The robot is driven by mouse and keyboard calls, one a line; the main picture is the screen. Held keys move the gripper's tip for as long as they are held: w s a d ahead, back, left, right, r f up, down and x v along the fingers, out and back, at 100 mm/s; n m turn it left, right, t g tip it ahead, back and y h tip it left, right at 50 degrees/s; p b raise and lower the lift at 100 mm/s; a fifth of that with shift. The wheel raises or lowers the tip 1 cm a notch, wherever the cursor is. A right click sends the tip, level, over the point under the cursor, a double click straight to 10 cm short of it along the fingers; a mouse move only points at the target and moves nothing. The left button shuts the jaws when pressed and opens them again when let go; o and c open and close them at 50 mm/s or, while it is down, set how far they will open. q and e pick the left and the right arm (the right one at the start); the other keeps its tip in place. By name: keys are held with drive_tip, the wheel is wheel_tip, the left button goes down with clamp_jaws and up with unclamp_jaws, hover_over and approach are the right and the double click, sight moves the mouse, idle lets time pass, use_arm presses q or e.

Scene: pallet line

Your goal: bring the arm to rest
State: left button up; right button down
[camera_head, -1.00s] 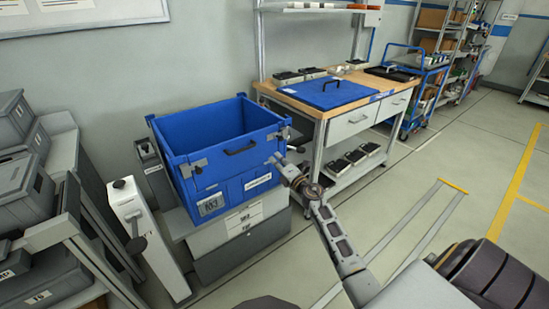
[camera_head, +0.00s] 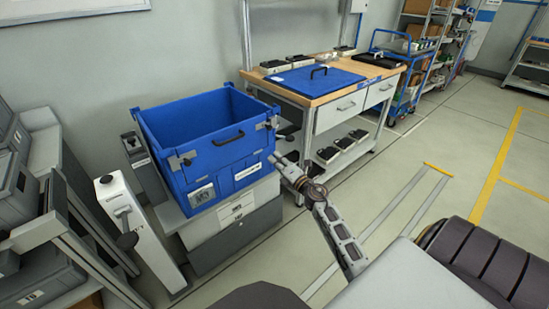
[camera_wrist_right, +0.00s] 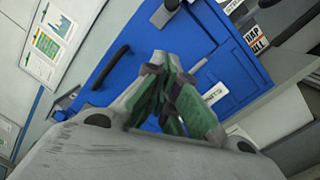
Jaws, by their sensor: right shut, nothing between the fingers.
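My right arm reaches up from the lower right in the head view. Its gripper (camera_head: 277,160) is by the right front side of a blue crate (camera_head: 225,157), and the picture does not show clearly whether they touch. In the right wrist view the green-padded fingers (camera_wrist_right: 172,125) are shut with nothing between them, and the blue crate (camera_wrist_right: 130,45) is beyond them, seen tilted. My left gripper is not in view.
The crate stands on a grey stack of boxes (camera_head: 235,212). Grey bins (camera_head: 40,282) on a rack are at the left. The floor (camera_head: 420,150) at the right is mostly clear.

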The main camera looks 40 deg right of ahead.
idle(0.7)
drive_tip(key=s+d+m+g+h, duration=0.3)
drive_tip(key=d+m+h, duration=0.7)
drive_tip(key=d+m, duration=0.15)
wheel_tip(320, 180, down, 6)
drive_tip(key=s+m+g, duration=0.3)
drive_tip(key=m+g, duration=0.2)
drive_tip(key=m, duration=0.3)
drive_tip(key=s+a+f+m+g+y, duration=0.1)
drive_tip(key=s+a+f+g+y, duration=0.2)
drive_tip(key=a+f, duration=0.45)
drive_tip(key=s+a+f+m+g+y, duration=0.1)
drive_tip(key=s+a+f+g+y, duration=0.3)
drive_tip(key=a, duration=0.7)
drive_tip(key=s+a+f+y, duration=0.2)
drive_tip(key=s+a+f, duration=0.45)
drive_tip(key=a, duration=0.35)
use_arm(q)
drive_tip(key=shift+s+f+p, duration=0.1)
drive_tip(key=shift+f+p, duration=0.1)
drive_tip(key=shift+p, duration=0.5)
use_arm(e)
drive_tip(key=s+a+f+g, duration=0.1)
drive_tip(key=s+a+f, duration=0.2)
drive_tip(key=s, duration=0.3)
drive_tip(key=s+a+f+g+y, duration=0.1)
drive_tip(key=s+a+f, duration=0.3)
drive_tip(key=s+a, duration=0.1)
drive_tip(key=shift+s+g, duration=0.3)
drive_tip(key=shift+s, duration=0.55)
